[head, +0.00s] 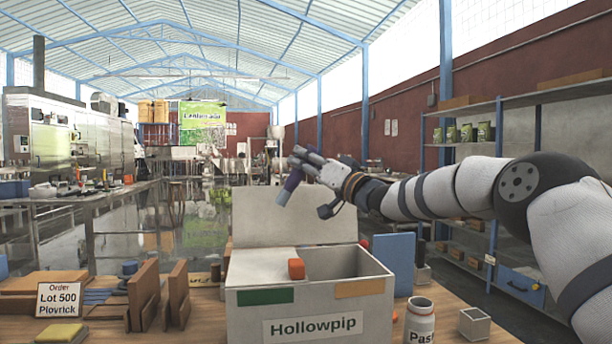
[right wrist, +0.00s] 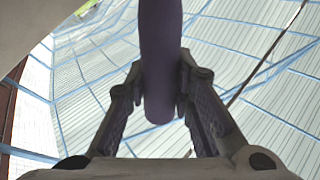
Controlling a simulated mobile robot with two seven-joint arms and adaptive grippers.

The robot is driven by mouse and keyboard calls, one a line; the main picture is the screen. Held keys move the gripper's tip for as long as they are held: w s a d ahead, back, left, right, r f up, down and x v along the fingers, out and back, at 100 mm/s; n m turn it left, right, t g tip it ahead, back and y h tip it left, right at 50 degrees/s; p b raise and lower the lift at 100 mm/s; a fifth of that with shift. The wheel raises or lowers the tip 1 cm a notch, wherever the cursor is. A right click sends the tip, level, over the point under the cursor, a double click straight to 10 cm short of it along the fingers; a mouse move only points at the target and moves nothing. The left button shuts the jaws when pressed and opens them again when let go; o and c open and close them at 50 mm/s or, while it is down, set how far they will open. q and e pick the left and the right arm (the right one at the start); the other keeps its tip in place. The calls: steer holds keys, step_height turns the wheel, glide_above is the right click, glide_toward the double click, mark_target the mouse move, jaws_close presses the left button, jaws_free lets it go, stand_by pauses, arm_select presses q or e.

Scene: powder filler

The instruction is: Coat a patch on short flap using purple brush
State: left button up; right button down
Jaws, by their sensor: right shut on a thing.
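The purple brush (head: 288,188) hangs tilted from my right gripper (head: 306,160), which is shut on it above the box's back flap. In the right wrist view, the purple handle (right wrist: 160,60) sits between both fingers (right wrist: 160,85). An open grey box (head: 250,328) labelled Hollowpip stands on the table. Its tall back flap (head: 270,215) stands up, and a paler flap (head: 255,270) lies at its left part. An orange-red piece (head: 296,268) rests by that flap's right edge. A white jar labelled Paste (head: 419,325) stands right of the box. My left gripper is out of view.
Brown boards (head: 144,292) and an order sign (head: 59,300) stand left of the box. A yellow pad (head: 60,333) lies at the front left. A blue panel (head: 394,262) stands behind the jar. A small grey cup (head: 474,323) is at the right.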

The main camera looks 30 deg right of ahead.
steer(key=shift+a+r, duration=0.1)
steer(key=shift+r, duration=1.5)
steer(key=shift+w+f, duration=0.1)
stand_by(0.5)
steer(key=shift+h, duration=0.8)
steer(key=a+f, duration=0.1)
steer(key=a+f+b, duration=0.1)
steer(key=a, duration=0.1)
steer(key=shift+w+f, duration=0.3)
steer(key=shift+f, duration=0.1)
steer(key=s+a+r+n+g+y, duration=0.1)
steer(key=s+a+n+y, duration=0.15)
steer(key=a, duration=0.45)
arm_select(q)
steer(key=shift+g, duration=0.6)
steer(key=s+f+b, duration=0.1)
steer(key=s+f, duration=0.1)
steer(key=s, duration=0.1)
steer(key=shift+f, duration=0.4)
arm_select(e)
steer(key=shift+h, duration=0.25)
steer(key=f, duration=0.4)
steer(key=shift+s, duration=0.25)
